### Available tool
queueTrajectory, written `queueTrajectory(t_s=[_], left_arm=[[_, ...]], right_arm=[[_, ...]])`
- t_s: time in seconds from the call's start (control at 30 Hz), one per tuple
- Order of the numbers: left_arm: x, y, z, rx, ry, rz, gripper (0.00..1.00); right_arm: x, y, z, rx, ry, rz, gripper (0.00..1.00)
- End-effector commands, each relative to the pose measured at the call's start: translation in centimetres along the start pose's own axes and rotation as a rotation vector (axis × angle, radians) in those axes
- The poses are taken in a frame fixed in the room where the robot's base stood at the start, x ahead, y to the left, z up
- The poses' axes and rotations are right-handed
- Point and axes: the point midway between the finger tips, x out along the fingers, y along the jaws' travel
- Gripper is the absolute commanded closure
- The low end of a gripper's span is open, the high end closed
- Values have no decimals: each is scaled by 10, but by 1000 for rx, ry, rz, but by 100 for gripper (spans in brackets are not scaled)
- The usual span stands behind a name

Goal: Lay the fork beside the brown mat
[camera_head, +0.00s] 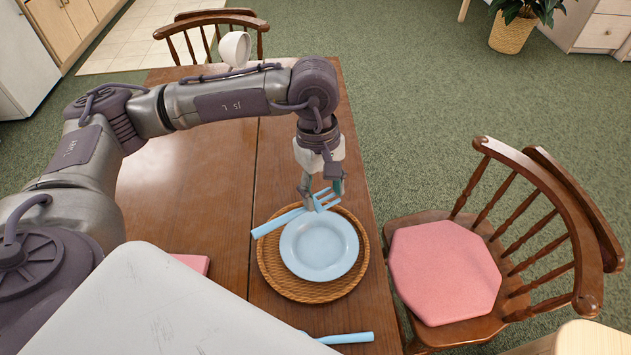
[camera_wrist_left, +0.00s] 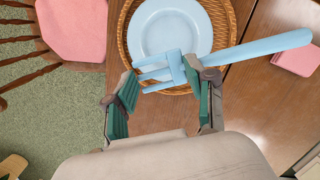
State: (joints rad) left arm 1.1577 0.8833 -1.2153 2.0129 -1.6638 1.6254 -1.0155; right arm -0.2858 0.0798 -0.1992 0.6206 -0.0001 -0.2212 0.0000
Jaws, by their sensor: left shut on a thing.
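The light blue fork (camera_head: 273,223) is in my left gripper (camera_head: 322,190), which is shut on it near the tines. In the head view its handle points left, across the far left rim of the round brown woven mat (camera_head: 273,277). The fork (camera_wrist_left: 255,48) also crosses the left wrist view, with its tines between the fingers of the left gripper (camera_wrist_left: 162,82). I cannot tell the exact height of the fork above the mat. A light blue plate (camera_head: 319,248) lies on the mat. My right gripper is not in view.
A second light blue utensil (camera_head: 345,338) lies near the table's lower edge, partly hidden. A pink item (camera_head: 193,262) lies left of the mat. A white cup (camera_head: 234,48) shows behind my arm. A chair with a pink cushion (camera_head: 443,272) stands right of the wooden table (camera_head: 190,182).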

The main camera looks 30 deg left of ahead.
Motion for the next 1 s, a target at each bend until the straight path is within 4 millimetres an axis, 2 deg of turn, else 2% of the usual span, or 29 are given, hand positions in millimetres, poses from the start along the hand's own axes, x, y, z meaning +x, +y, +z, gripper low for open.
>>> queueTrajectory(t_s=[0.03,0.1,0.27,0.37,0.6,0.7,0.83,1.0], left_arm=[[5,5,-2,-137,-4,19,71],[7,12,-6,-345,-4,51,71],[11,26,-15,-816,-2,123,71],[15,32,-22,-1112,-2,167,71],[25,42,-42,-1837,1,276,71],[30,43,-51,-2113,4,317,71],[35,43,-60,-2392,6,360,71],[38,41,-67,-2586,5,392,71]], right_arm=[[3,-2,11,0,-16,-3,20],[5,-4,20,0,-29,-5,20],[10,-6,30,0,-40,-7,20],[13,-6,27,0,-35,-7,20],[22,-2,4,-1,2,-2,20],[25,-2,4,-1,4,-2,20],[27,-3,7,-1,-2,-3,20],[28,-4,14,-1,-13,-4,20]])
